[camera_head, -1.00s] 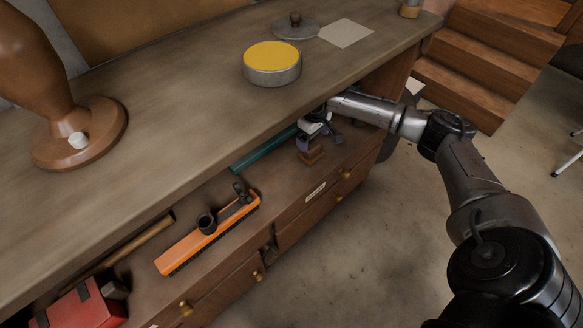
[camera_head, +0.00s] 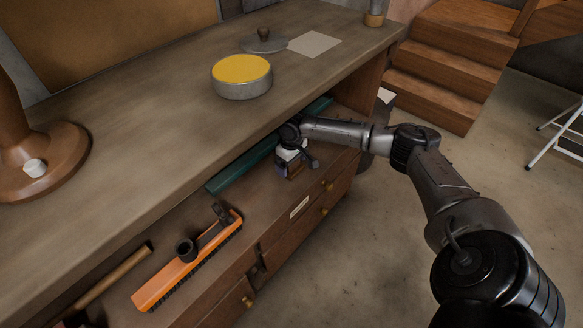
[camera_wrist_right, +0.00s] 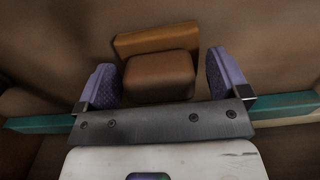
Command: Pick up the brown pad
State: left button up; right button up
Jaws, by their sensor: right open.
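The brown pad (camera_wrist_right: 158,76) shows in the right wrist view as a rounded brown block against a lighter brown slab; I cannot tell whether these are one piece. My right gripper (camera_wrist_right: 168,82) is open, with its purple padded fingers on either side of the block. Small gaps show between the fingers and the block. In the head view the right gripper (camera_head: 291,167) reaches under the counter to the lower shelf, and it hides most of the pad. My left gripper is not in view.
The counter top (camera_head: 160,120) overhangs the shelf closely above my right wrist. A teal bar (camera_head: 240,168) lies behind the gripper. An orange brush (camera_head: 185,268) lies on the shelf to the left. A yellow-topped round tin (camera_head: 242,78) stands on the counter.

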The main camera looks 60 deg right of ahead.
jog(key=shift+c, duration=0.4)
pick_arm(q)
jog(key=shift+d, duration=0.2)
pick_arm(e)
jog(key=shift+r, duration=0.1)
jog(key=c, duration=0.9)
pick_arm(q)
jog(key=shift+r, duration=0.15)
pick_arm(e)
jog(key=shift+c, duration=0.2)
